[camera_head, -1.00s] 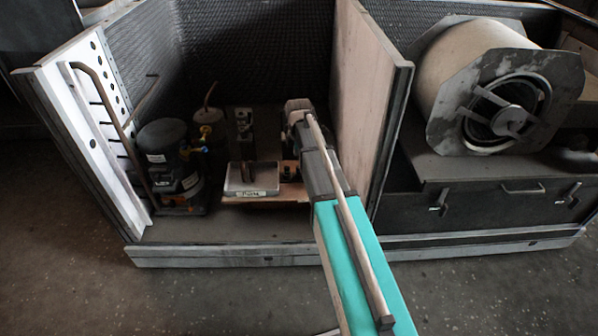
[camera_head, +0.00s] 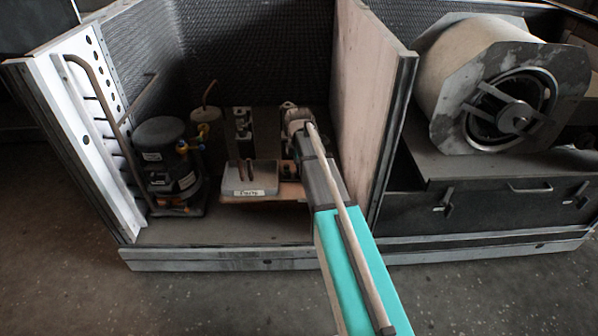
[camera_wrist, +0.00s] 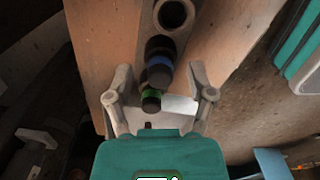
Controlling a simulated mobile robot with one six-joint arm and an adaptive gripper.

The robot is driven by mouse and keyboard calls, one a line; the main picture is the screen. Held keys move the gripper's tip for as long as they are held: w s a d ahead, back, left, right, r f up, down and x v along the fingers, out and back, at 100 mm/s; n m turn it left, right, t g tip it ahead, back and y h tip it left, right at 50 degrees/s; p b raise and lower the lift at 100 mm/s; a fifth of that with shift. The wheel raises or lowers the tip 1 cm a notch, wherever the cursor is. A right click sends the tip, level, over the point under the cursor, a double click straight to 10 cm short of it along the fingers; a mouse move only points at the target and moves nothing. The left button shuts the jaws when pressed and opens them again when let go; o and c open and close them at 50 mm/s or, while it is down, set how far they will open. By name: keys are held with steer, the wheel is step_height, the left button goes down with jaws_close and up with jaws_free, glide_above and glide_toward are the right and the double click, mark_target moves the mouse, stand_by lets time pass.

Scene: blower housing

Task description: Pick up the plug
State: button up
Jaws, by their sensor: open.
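In the wrist view, a dark round plug with a green band (camera_wrist: 151,100) sits between the open fingers of my gripper (camera_wrist: 160,78). A similar plug with a blue band (camera_wrist: 160,66) stands just beyond it, in line with a grey holder (camera_wrist: 165,38) that has an empty round hole at its far end. I cannot tell which of the two is the task's plug. The fingers stand on either side, with no clear contact. In the head view, my gripper (camera_head: 297,118) is small and dark inside the housing, and the plugs cannot be made out.
A pale tray with a label (camera_head: 249,180) stands left of my arm. A black compressor (camera_head: 165,165) is further left. A wooden divider (camera_head: 365,95) rises close on the right, with the blower drum (camera_head: 470,65) beyond it. A wooden board (camera_wrist: 105,35) lies under the holder.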

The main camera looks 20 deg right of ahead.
stand_by(0.4)
steer(key=c, duration=0.9)
steer(key=shift+r, duration=0.15)
step_height(320, 180, up, 3)
steer(key=p, duration=0.3)
steer(key=shift+s+a+r+p, duration=0.25)
steer(key=shift+s+r+p, duration=1.4)
steer(key=shift+s, duration=0.65)
steer(key=shift+s+a+r+p, duration=0.2)
steer(key=shift+s+r+p, duration=1.45)
steer(key=shift+s, duration=0.7)
steer(key=shift+s+a+r+p, duration=0.25)
steer(key=shift+s+r+p, duration=1.4)
steer(key=shift+s, duration=0.65)
steer(key=shift+a+f, duration=0.1)
